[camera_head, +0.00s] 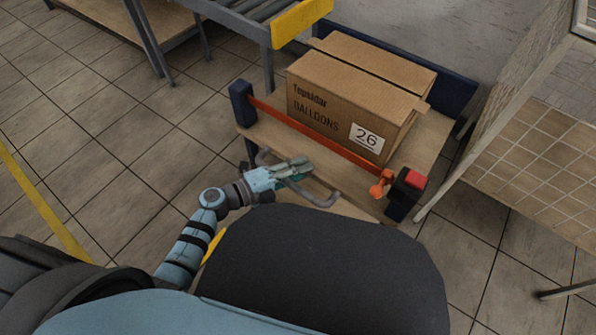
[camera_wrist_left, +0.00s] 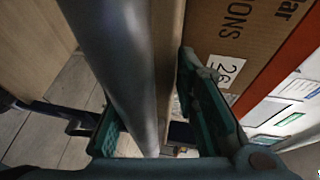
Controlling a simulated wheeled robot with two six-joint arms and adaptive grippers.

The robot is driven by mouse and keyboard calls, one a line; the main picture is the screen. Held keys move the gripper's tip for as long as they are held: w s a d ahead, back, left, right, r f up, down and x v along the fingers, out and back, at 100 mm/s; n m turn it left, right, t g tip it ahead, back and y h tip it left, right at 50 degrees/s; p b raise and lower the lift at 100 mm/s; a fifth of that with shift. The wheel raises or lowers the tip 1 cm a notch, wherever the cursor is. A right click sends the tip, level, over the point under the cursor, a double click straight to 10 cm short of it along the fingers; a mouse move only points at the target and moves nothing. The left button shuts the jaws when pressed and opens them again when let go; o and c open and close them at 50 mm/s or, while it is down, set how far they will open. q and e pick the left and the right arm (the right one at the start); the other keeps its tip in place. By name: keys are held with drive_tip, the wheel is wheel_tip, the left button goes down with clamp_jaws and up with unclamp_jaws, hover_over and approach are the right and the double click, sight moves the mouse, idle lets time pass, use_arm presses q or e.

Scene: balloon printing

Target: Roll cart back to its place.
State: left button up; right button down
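The cart (camera_head: 425,150) stands in front of me with a wooden deck, a dark blue back panel and a grey tubular push handle (camera_head: 325,203) on its near side. My left gripper (camera_head: 302,169) is at the left part of this handle. In the left wrist view the grey handle bar (camera_wrist_left: 122,70) passes between the fingers of the left gripper (camera_wrist_left: 150,92). A gap shows between the bar and the right-hand finger, so the fingers look open around the bar. Contact on the other finger is unclear. My right gripper is not in view.
A brown balloon box (camera_head: 340,90) marked 26 rests on the cart behind an orange bar (camera_head: 318,137). A roller conveyor (camera_head: 262,12) with a yellow end stands behind left. A tiled-looking panel (camera_head: 540,160) is close on the right. Floor at left is clear, with a yellow line (camera_head: 45,205).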

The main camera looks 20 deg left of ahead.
use_arm(q)
drive_tip(key=shift+s+f, duration=0.1)
drive_tip(key=shift+f, duration=0.1)
clamp_jaws()
drive_tip(key=shift+f, duration=0.1)
drive_tip(key=shift+s+f, duration=0.1)
drive_tip(key=shift+s, duration=0.1)
idle(0.3)
drive_tip(key=o, duration=0.7)
unclamp_jaws()
drive_tip(key=shift+w, duration=0.15)
drive_tip(key=shift+w, duration=0.1)
